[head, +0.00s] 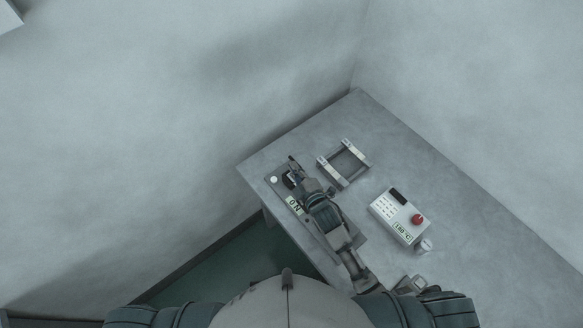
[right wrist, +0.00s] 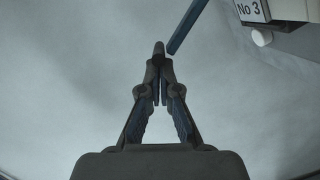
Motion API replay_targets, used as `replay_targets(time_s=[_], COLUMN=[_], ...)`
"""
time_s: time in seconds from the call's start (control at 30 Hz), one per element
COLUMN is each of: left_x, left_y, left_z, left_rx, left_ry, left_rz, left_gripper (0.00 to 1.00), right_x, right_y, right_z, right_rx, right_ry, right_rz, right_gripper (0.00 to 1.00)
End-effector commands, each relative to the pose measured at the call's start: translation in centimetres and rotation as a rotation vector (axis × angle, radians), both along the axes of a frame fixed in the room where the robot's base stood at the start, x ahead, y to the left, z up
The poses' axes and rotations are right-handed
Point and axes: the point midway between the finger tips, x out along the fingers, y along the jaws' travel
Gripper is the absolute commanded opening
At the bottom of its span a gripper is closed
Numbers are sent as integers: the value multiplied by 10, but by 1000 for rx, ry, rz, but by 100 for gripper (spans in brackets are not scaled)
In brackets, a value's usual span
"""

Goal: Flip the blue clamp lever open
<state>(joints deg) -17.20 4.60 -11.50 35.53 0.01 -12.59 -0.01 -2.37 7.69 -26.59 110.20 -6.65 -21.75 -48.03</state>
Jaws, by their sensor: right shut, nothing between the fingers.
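The blue clamp lever (right wrist: 186,27) shows in the right wrist view as a slim blue bar slanting up and right from beside my fingertips. My right gripper (right wrist: 159,52) is shut and empty, with its tips just left of the bar's lower end. I cannot tell whether they touch. In the head view my right gripper (head: 293,168) reaches over the far left part of the fixture on the table, and the arm hides much of the fixture. The lever cannot be made out clearly there. My left gripper is not in view.
The grey table (head: 465,215) stands in a corner between two walls. A frame with two bars (head: 343,162) lies right of my gripper. A control box (head: 398,215) with a red knob (head: 417,219) stands further right.

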Motion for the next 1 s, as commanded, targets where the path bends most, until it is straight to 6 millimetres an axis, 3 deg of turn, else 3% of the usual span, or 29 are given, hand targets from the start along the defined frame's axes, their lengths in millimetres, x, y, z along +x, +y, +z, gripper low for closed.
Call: replay_targets(time_s=[0.1, 0.33, 1.0], left_x=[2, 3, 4], left_y=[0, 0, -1], left_z=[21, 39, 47], left_rx=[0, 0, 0], left_ry=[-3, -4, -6], left_rz=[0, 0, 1], left_gripper=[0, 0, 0], right_x=[5, 13, 17], right_y=[-7, -18, -23], right_z=[10, 12, 10], right_rx=[56, 158, 219], right_ry=[42, 116, 160], right_rz=[0, -1, 0], right_gripper=[0, 0, 0])
